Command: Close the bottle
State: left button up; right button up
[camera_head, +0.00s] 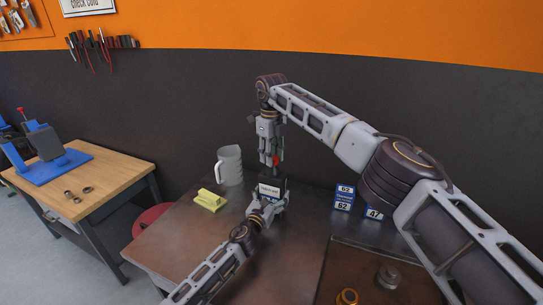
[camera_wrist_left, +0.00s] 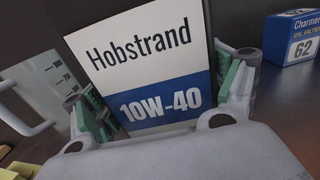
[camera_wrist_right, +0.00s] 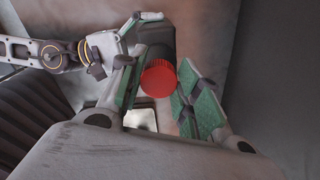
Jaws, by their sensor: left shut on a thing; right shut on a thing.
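The bottle (camera_head: 269,189) stands on the dark table, black with a white and blue label. My left gripper (camera_head: 268,203) is shut on its lower body; the label reading Hobstrand 10W-40 (camera_wrist_left: 140,60) fills the left wrist view. My right gripper (camera_head: 271,159) points down from above and is shut on the red cap (camera_head: 276,161). In the right wrist view the red cap (camera_wrist_right: 159,78) is between the green finger pads, in line with the dark bottle top (camera_wrist_right: 157,34). Whether the cap touches the bottle neck is hidden.
A clear jug (camera_head: 230,165) and a yellow cloth-like item (camera_head: 209,200) are to the left of the bottle. Blue filter boxes (camera_head: 344,197) stand to the right. A tray (camera_head: 372,262) with metal parts is at front right. A wooden workbench (camera_head: 105,177) is farther left.

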jog(key=m, duration=0.4)
jog(key=shift+m, duration=0.4)
jog(key=m, duration=0.5)
jog(key=shift+w+d, duration=0.1)
jog(key=shift+d, duration=0.1)
jog(key=m, duration=0.5)
jog(key=shift+d, duration=0.1)
jog(key=m, duration=0.5)
jog(key=shift+d, duration=0.1)
jog(key=m, duration=0.7)
jog(key=shift+s, duration=0.25)
jog(key=m, duration=0.7)
jog(key=shift+s, duration=0.15)
jog(key=o, duration=0.7)
jog(key=shift+c, duration=0.2)
